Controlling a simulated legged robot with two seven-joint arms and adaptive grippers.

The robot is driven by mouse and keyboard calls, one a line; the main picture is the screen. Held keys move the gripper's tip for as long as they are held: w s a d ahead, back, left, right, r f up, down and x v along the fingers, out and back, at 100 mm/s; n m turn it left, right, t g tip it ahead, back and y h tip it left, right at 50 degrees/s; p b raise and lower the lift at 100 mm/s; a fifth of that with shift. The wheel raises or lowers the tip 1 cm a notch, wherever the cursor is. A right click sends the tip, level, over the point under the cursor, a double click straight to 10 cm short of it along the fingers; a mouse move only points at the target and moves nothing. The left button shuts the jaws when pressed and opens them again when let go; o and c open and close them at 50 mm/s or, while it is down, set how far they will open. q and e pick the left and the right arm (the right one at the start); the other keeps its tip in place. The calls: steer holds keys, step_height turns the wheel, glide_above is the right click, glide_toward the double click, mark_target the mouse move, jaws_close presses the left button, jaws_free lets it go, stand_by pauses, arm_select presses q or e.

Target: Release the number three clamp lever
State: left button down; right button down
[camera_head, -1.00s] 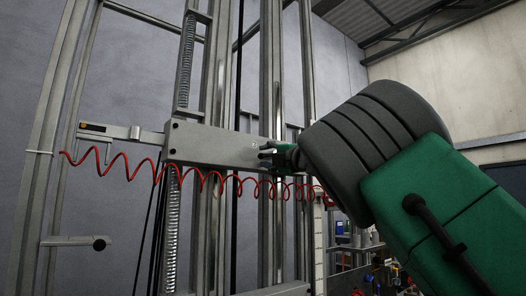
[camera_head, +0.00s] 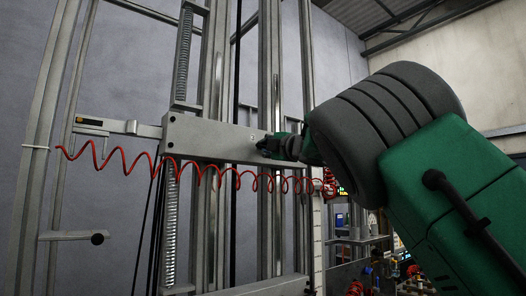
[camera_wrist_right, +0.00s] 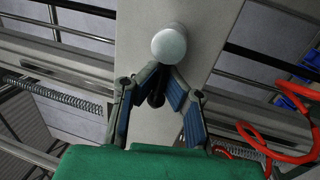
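My right gripper (camera_head: 264,147) is in front of the right part of a grey metal housing (camera_head: 205,138) on the upright frame. In the right wrist view, its two blue-padded fingers (camera_wrist_right: 162,74) stand apart, with the tips angled toward each other. A pale round knob (camera_wrist_right: 168,44) is just beyond the fingertips, and a small dark part (camera_wrist_right: 156,98) shows between the fingers. I cannot tell whether either is touched. No number marking is readable, so I cannot tell which part is the number three clamp lever. My left gripper is not in view.
A red coiled hose (camera_head: 125,163) hangs across the frame below the housing and also shows in the right wrist view (camera_wrist_right: 275,153). A grey bar with a dark round end (camera_head: 97,238) sticks out at the lower left. Cluttered shelves (camera_head: 355,245) stand behind at the lower right.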

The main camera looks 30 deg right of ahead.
steer(key=shift+w+f, duration=0.1)
steer(key=shift+f, duration=0.1)
steer(key=c, duration=1.6)
jaws_free()
steer(key=shift+d, duration=0.1)
steer(key=shift+r, duration=0.1)
steer(key=s+f, duration=0.1)
steer(key=s, duration=0.7)
steer(key=s+f, duration=0.1)
steer(key=s, duration=0.2)
steer(key=shift+s+d+f, duration=0.15)
steer(key=shift+s+f, duration=0.15)
steer(key=shift+s, duration=0.1)
